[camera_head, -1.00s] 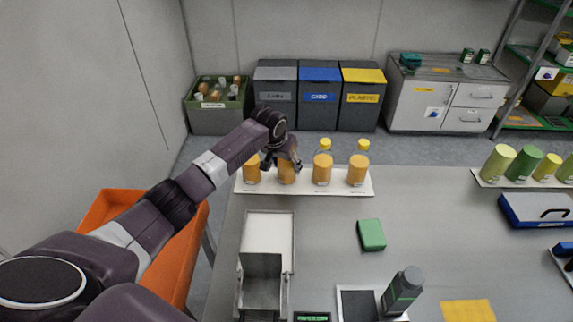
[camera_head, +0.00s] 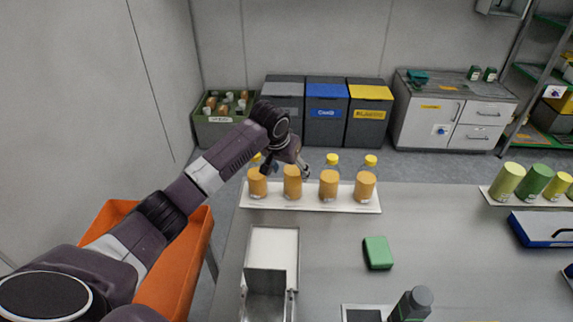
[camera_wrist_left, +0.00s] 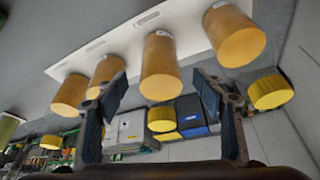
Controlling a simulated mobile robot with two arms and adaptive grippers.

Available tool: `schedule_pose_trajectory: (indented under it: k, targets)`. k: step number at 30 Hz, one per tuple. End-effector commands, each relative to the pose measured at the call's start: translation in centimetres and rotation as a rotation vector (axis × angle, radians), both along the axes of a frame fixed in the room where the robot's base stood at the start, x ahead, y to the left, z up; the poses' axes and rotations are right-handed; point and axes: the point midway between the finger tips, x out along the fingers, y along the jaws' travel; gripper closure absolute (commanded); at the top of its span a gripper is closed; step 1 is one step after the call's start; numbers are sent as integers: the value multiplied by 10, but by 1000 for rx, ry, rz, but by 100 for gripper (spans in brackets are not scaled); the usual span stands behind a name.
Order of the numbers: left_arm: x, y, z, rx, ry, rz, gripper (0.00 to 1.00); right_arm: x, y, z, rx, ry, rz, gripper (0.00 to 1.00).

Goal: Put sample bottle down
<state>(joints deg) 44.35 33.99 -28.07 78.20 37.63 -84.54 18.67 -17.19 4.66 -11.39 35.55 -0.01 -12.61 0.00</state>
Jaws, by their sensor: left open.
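A row of sample bottles with orange contents and yellow caps stands upright on a white tray (camera_head: 310,204) at the table's far left edge. My left gripper (camera_head: 288,168) is over the second bottle from the left (camera_head: 292,183), its fingers spread at either side of the bottle's upper part and hiding its cap. In the left wrist view, which is upside down, this bottle (camera_wrist_left: 160,72) stands between the open fingers (camera_wrist_left: 158,95), with a visible gap on both sides. The leftmost bottle (camera_head: 257,184) is close beside the gripper. My right gripper is not in view.
Neighbouring bottles (camera_head: 329,186) stand close to the right. A metal box (camera_head: 272,255), a green block (camera_head: 378,252) and a dark grey bottle (camera_head: 412,305) are nearer on the table. An orange bin (camera_head: 192,255) is left.

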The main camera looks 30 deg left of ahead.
Motion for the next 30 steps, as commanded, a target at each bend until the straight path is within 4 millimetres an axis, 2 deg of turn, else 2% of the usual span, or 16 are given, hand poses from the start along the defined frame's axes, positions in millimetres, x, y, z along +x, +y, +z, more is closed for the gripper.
schedule_pose_trajectory:
  k: [6, 10, 30]
  targets:
    - [-14, -1, 34, -1, -4, 0, 37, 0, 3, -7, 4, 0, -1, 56]
    - [-20, -1, 46, 0, -3, 0, 37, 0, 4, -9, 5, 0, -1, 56]
    - [-22, -1, 50, 0, 0, 0, 37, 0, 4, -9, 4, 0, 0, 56]
